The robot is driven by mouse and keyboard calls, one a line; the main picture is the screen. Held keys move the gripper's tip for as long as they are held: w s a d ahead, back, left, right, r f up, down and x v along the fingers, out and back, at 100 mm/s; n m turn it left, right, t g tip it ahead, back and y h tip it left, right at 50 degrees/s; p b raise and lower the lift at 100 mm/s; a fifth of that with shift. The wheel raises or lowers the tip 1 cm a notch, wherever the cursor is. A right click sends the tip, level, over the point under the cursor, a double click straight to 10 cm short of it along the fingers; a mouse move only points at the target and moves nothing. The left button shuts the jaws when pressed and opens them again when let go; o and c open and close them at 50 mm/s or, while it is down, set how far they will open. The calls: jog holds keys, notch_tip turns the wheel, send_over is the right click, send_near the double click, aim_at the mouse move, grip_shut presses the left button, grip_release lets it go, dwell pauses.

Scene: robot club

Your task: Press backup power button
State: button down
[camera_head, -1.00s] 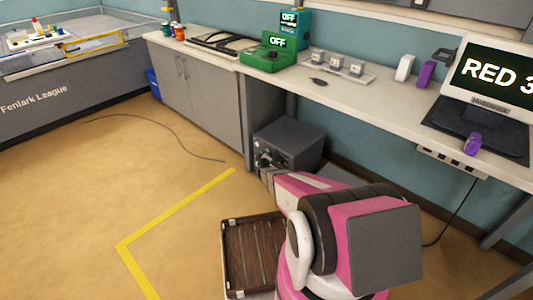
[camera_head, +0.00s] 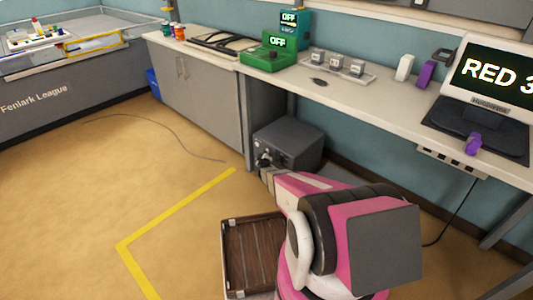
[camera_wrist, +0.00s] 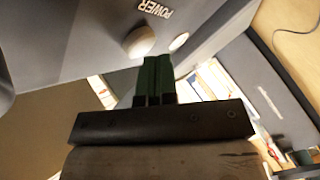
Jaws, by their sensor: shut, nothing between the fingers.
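The backup power unit is a dark grey box (camera_head: 295,138) on the floor under the bench in the head view. In the wrist view its grey face (camera_wrist: 75,40) fills the top, with an upside-down POWER label (camera_wrist: 155,9). A pale round button (camera_wrist: 138,42) stands out below the label, and a small white disc (camera_wrist: 179,41) is to its right. My gripper (camera_wrist: 157,62) is shut and empty, its dark green fingertips close to the button's lower edge. I cannot tell whether they touch it. In the head view, my arm largely hides the gripper at the box's front.
The bench top (camera_head: 210,52) runs above the box, with a cabinet (camera_head: 200,95) to its left. A brown slatted crate (camera_head: 228,262) lies on the floor beside my arm. A cable (camera_head: 150,120) crosses the floor. The floor at left is mostly open.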

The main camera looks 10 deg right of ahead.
jog(key=shift+w+d, duration=0.2)
jog(key=shift+d, duration=0.1)
jog(key=shift+a, duration=0.1)
jog(key=shift+s+a, duration=0.25)
dwell(0.3)
jog(key=s+a, duration=0.3)
jog(key=a, duration=0.2)
jog(key=shift+s, duration=0.3)
jog(key=shift+r, duration=0.1)
dwell(0.5)
